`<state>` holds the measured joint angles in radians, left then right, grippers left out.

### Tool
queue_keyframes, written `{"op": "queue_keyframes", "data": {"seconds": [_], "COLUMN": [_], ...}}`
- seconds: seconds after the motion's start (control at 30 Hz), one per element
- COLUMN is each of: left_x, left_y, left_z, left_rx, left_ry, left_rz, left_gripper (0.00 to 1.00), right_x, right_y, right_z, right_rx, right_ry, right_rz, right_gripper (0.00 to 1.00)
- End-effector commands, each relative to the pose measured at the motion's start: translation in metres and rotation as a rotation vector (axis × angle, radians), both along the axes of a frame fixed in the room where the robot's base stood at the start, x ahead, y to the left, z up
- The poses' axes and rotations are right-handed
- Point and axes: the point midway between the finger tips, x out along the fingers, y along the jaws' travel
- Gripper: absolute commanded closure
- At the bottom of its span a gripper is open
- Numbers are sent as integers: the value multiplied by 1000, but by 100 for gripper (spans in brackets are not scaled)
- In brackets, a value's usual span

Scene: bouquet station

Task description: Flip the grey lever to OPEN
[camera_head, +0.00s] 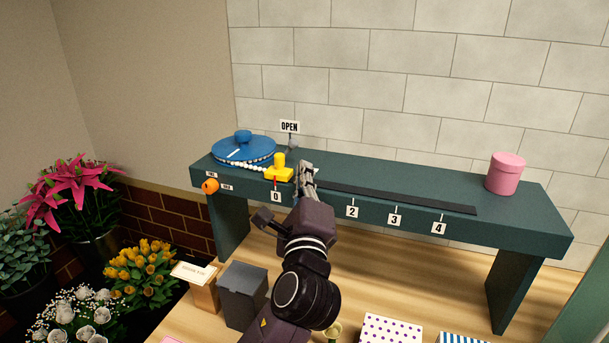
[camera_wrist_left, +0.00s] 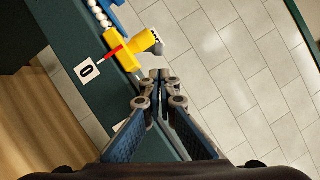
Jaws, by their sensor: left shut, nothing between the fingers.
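The OPEN sign (camera_head: 290,127) stands at the back of the dark teal shelf (camera_head: 540,222). A small grey part (camera_head: 292,146), likely the grey lever, shows just below the sign. In the left wrist view a grey rounded end (camera_wrist_left: 157,47) peeks out beside the yellow knob; the rest of it is hidden. My left gripper (camera_head: 304,168) is shut and empty over the shelf, just right of the yellow slider (camera_head: 279,173) and in front of the sign. In the left wrist view its fingertips (camera_wrist_left: 160,75) are close to the yellow slider. My right gripper is not in view.
The yellow slider stands at mark 0 of a dark track (camera_head: 400,195) with numbered tags. A blue round lid (camera_head: 243,150) with white beads is to its left. An orange knob (camera_head: 210,186) is on the shelf front. A pink canister (camera_head: 504,174) stands far right.

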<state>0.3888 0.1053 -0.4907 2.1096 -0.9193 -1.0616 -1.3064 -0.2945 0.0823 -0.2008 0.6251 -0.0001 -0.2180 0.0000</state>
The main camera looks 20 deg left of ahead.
Motion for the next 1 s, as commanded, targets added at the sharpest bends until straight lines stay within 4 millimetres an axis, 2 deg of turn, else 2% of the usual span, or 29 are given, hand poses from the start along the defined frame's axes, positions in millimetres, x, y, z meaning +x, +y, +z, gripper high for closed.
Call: {"op": "queue_keyframes", "data": {"seconds": [0.1, 0.33, 1.0], "left_x": [21, 46, 54], "left_y": [8, 16, 18], "left_z": [8, 11, 15], "left_rx": [3, 2, -39], "left_ry": [0, 0, 1], "left_rz": [2, 1, -1], "left_gripper": [100, 100, 100], "right_x": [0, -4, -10], "right_y": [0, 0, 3], "right_z": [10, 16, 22], "right_rx": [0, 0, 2], "right_ry": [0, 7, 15], "right_rz": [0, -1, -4], "right_gripper": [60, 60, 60]}}
